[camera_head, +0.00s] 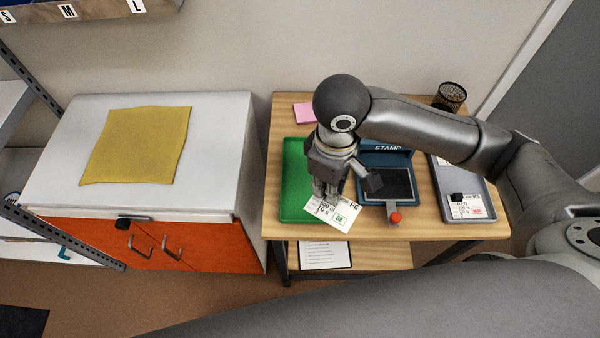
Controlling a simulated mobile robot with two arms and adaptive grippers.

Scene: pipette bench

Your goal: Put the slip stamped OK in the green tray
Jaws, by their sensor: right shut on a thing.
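The slip stamped OK (342,217) is white with black print and a small green stamp mark. My right gripper (328,191) is shut on its upper part and covers some of it. The green tray (296,185) lies on the left of the wooden table. The slip is over the tray's front right corner, tilted, with its right end past the tray's edge. I cannot tell whether it touches the tray. My left gripper is not in view.
A blue stamp station (388,146) with a dark pad and red-knobbed lever stands right of the green tray. A pink pad (304,112) lies behind. A white cabinet (215,150) stands left.

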